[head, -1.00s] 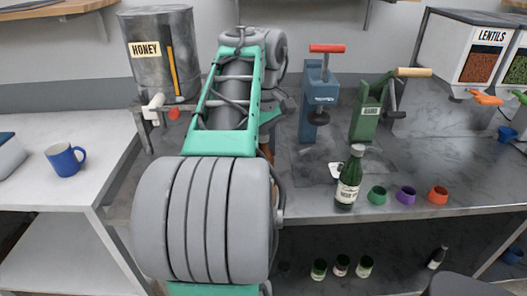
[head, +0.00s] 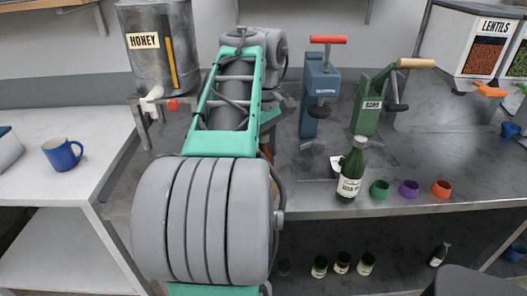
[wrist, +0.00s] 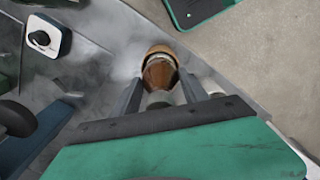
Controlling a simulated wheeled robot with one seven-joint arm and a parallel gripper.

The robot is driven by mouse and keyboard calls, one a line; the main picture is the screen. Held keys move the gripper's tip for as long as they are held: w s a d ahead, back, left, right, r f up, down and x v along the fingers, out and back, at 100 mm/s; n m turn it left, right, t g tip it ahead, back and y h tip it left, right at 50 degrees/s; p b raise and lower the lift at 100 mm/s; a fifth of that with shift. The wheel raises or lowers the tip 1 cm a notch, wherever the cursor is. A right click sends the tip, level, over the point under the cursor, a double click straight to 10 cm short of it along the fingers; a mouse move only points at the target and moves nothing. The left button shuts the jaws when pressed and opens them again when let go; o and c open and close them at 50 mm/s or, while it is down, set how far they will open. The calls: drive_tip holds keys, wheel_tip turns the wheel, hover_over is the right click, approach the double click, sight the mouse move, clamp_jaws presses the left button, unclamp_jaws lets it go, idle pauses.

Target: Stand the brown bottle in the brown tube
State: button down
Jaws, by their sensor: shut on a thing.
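My gripper (wrist: 160,78) is shut on the brown bottle (wrist: 158,75), which shows between the two dark fingers in the wrist view. A pale band on the bottle shows nearer the gripper's base. An orange-brown rim at the bottle's far end may be the brown tube (wrist: 158,50). I cannot tell whether the bottle is inside it, touching it or only in line with it. In the head view my arm hides the gripper and most of what it holds. Only a small brown sliver shows beside the arm, and I cannot tell which thing it is.
A green bottle (head: 351,170) and small green, purple (head: 408,188) and orange cups stand right of my arm on the grey counter. Blue (head: 320,90) and green (head: 372,100) presses stand behind. A honey tank (head: 160,50) stands back left, a blue mug (head: 62,154) further left.

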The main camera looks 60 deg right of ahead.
drive_tip(key=shift+r, duration=0.1)
unclamp_jaws()
idle(0.7)
idle(0.5)
drive_tip(key=shift+r+p, duration=4.55)
drive_tip(key=shift+p, duration=0.1)
drive_tip(key=shift+f, duration=0.1)
